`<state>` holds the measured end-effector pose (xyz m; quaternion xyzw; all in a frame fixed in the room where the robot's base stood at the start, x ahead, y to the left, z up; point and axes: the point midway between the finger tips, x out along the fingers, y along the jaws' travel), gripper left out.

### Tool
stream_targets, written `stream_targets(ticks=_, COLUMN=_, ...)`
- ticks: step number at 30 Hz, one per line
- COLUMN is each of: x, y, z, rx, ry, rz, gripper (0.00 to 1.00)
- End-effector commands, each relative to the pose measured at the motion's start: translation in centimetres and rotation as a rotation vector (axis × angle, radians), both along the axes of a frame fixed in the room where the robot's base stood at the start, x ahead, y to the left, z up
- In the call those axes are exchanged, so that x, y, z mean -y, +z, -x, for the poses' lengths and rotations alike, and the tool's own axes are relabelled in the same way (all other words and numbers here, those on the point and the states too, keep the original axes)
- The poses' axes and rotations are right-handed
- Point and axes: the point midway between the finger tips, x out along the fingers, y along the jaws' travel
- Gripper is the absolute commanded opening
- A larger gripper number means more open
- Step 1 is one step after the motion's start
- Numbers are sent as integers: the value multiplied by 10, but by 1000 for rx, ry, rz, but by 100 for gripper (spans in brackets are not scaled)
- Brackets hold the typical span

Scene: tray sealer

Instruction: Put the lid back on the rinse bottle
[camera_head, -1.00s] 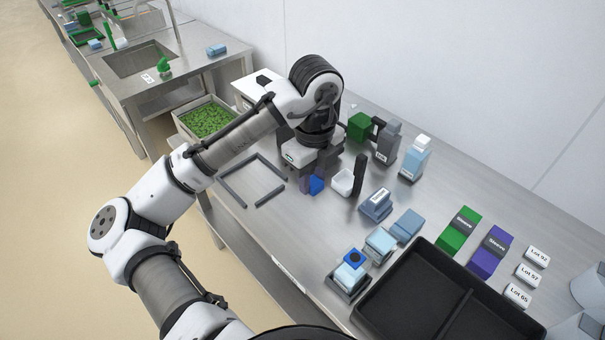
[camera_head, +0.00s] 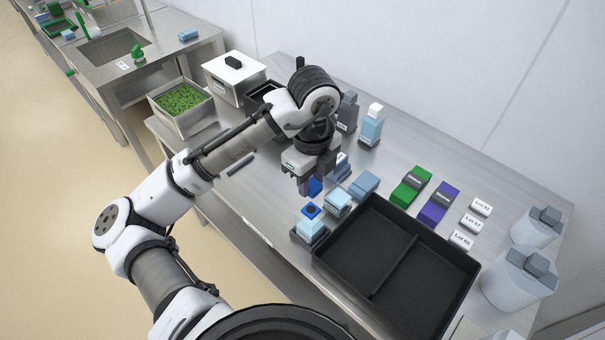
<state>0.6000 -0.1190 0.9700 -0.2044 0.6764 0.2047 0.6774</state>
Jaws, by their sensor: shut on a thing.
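My gripper (camera_head: 308,187) is shut on a small blue piece (camera_head: 316,187), probably the lid, and points down above the steel table. The fingers hide part of it. A taller light-blue bottle (camera_head: 371,129) with a white cap stands behind and to the right. Its label is too small to read, so I cannot tell which of these is the rinse bottle.
A black divided tray (camera_head: 339,270) lies in front to the right. Pale-blue blocks (camera_head: 338,203) stand close to my gripper. Green (camera_head: 411,186) and purple (camera_head: 438,204) sleeve boxes and several lot labels lie at the right. A grey bottle (camera_head: 347,112) stands behind my arm.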

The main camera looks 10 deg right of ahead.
Motion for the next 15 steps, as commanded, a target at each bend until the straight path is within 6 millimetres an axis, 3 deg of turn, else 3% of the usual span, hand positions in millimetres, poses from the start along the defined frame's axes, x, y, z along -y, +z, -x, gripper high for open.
stream_targets(ticks=15, x=0, y=-37, z=0, rx=0, ry=0, rz=0, gripper=9)
